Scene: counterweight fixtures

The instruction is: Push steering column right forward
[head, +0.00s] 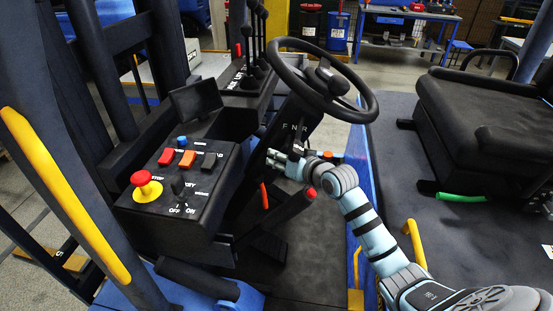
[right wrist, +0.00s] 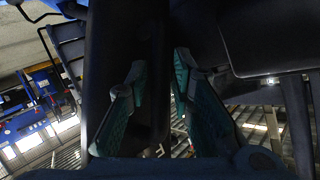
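The black steering column (head: 297,118) carries F N R lettering and rises to a black steering wheel (head: 371,103) in the middle of the head view. My right gripper (head: 272,158) is at the column's lower part, just below the lettering. In the right wrist view my two teal-padded fingers (right wrist: 158,95) stand apart, with a dark upright part (right wrist: 150,40) showing between and beyond them. I cannot tell whether the fingers touch it. My left gripper is not in view.
A control box (head: 185,185) with a red knob (head: 146,186), switches and a small screen stands left of the column. Black levers (head: 256,45) rise behind it. A red-tipped lever (head: 290,212) is below my right gripper. A black seat (head: 480,115) is at the right.

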